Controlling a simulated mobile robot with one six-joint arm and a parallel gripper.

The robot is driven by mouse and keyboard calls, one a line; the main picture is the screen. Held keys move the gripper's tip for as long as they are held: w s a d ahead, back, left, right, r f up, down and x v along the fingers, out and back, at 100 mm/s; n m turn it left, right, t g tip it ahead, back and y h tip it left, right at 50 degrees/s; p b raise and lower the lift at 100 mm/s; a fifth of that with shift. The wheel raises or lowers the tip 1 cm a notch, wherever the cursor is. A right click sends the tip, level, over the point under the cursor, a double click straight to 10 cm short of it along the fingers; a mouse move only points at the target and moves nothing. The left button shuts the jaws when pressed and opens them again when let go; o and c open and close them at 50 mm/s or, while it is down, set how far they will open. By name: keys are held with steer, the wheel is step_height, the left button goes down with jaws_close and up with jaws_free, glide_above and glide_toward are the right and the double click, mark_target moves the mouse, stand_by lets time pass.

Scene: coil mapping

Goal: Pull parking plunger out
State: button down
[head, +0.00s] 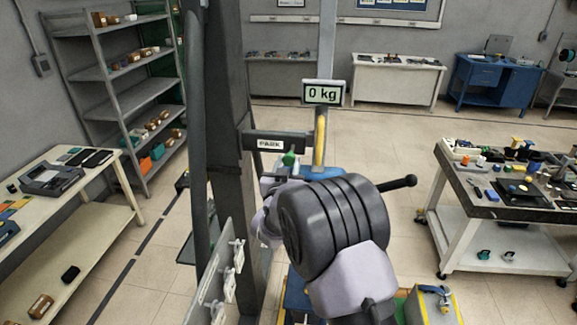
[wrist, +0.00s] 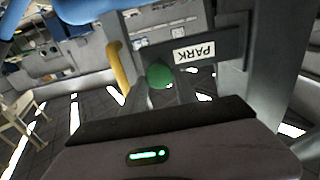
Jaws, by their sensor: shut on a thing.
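The parking plunger has a green knob (head: 289,159) just under the dark bracket labelled PARK (head: 270,142) on the upright column. In the wrist view the green knob (wrist: 159,74) is at the far end of my gripper (wrist: 163,85), between its fingertips. The gripper is shut on the knob. In the head view my own arm covers most of the gripper and the plunger's lower part. The PARK label also shows in the wrist view (wrist: 194,53), to the right of the knob. How far the plunger stands out of its bracket cannot be told.
A yellow bar (head: 320,140) stands right beside the bracket, below a display reading 0 kg (head: 323,93). A blue part (head: 322,173) lies close under it. The dark column (head: 228,130) rises at left. A cluttered workbench (head: 510,195) stands at right.

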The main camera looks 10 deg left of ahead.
steer(key=shift+f, duration=0.1)
steer(key=c, duration=0.9)
jaws_free()
steer(key=shift+w, duration=0.1)
steer(key=s+b, duration=0.1)
steer(key=s, duration=0.4)
steer(key=s+b, duration=0.2)
steer(key=s, duration=0.4)
steer(key=s+b, duration=0.2)
steer(key=s, duration=0.4)
steer(key=shift+s+a, duration=0.25)
